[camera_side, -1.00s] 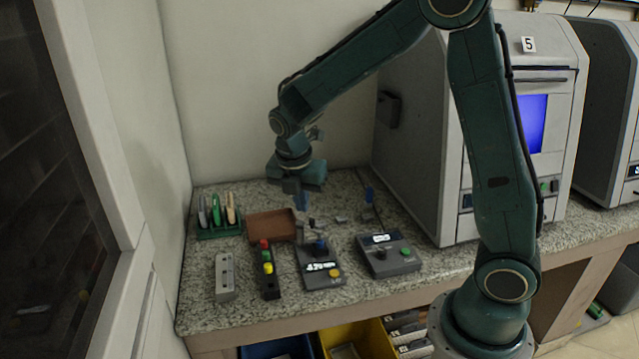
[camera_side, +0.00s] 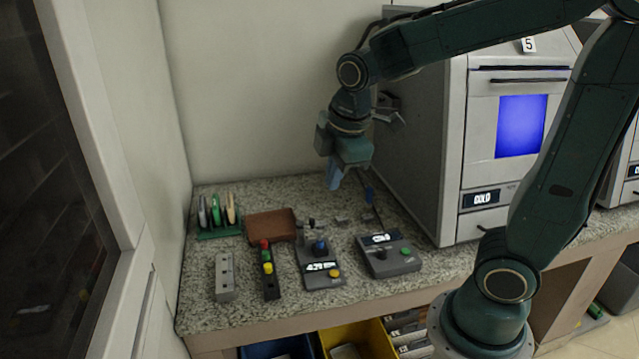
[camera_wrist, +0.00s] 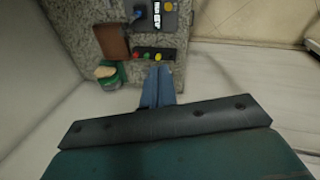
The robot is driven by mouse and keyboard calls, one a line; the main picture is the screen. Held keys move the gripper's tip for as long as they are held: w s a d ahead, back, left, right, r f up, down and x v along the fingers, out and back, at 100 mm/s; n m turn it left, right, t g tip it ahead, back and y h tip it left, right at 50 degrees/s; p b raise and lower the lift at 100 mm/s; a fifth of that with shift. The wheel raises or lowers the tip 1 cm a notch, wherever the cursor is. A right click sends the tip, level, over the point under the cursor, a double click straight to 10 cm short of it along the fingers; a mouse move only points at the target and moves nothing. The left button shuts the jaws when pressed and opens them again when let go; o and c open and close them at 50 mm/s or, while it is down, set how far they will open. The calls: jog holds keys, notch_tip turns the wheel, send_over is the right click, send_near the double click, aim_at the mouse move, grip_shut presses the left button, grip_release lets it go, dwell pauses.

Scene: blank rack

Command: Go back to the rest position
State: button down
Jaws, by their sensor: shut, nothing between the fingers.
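My gripper (camera_side: 334,178) is in the air above the back of the granite counter (camera_side: 200,285), left of the grey machine. Its blue fingers are together with nothing between them, and they touch nothing. In the wrist view the closed fingers (camera_wrist: 158,86) show in the middle, with the counter (camera_wrist: 88,15) beyond them.
The grey machine numbered 5 (camera_side: 420,150), reading COLD, stands close on the right. On the counter are a green rack (camera_side: 220,232) with several blanks, a brown tray (camera_side: 271,226), a grey block (camera_side: 224,277), a strip of coloured buttons (camera_side: 268,275) and two control boxes (camera_side: 322,265) (camera_side: 389,256).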

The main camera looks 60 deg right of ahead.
jog(key=s+a+r+m+t, duration=0.1)
jog(key=s+m, duration=0.4)
jog(key=s, duration=0.1)
jog(key=s+a+r+m+t+y, duration=0.1)
jog(key=s+a+r+m, duration=0.1)
jog(key=s+m, duration=0.4)
jog(key=shift+s+r+t, duration=0.25)
jog(key=shift+s+t, duration=0.05)
jog(key=shift+s, duration=0.05)
